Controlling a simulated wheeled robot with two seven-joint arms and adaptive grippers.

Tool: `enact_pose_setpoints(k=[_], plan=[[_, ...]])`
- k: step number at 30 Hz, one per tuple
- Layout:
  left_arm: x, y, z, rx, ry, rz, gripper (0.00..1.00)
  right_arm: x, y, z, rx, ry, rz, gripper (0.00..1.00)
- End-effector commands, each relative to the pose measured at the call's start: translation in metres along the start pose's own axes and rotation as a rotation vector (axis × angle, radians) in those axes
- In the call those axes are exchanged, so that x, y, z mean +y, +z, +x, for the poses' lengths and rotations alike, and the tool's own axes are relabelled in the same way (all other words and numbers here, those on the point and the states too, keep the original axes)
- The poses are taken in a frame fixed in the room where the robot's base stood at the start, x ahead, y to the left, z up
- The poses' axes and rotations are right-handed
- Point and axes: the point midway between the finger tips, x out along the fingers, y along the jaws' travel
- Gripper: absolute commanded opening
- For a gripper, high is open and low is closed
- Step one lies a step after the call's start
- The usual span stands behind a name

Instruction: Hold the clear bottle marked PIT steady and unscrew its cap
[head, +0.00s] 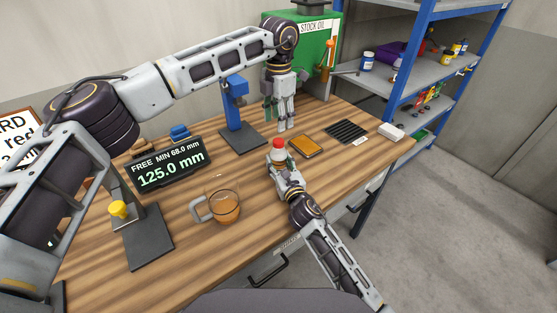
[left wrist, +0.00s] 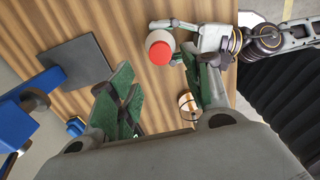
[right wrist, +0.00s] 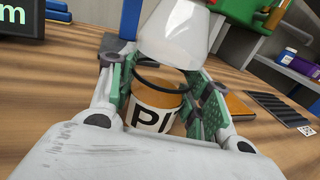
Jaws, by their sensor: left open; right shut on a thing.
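The clear bottle (right wrist: 158,103) stands upright, with amber contents low down and a white label reading "PI" in the right wrist view; the rest of the label is hidden. My right gripper (head: 280,168) is shut around the bottle's body. The red cap (head: 278,143) is on top of the bottle; it also shows in the left wrist view (left wrist: 160,53). My left gripper (head: 284,128) is open and empty, pointing down just above the cap. In the left wrist view the cap lies beyond its fingertips, apart from them.
A glass mug (head: 224,208) with amber liquid stands left of the bottle. An orange tray (head: 306,146) and a black ribbed mat (head: 346,131) lie to the right.

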Motion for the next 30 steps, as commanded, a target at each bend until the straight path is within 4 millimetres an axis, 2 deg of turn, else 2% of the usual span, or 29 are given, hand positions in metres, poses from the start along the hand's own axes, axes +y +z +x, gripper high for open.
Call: enact_pose_setpoints(k=[9, 13, 30], plan=[[0.007, 0.000, -0.017, -0.005, 0.041, -0.003, 0.49, 0.000, 0.000, 0.000, 0.000, 0.000, 0.000, 0.00], [0.011, -0.005, -0.017, 0.018, 0.062, 0.002, 0.49, 0.000, 0.000, 0.000, 0.000, 0.000, 0.000, 0.00], [0.009, -0.007, -0.006, 0.037, 0.036, 0.451, 0.49, 0.000, 0.000, 0.000, 0.000, 0.000, 0.000, 0.00]])
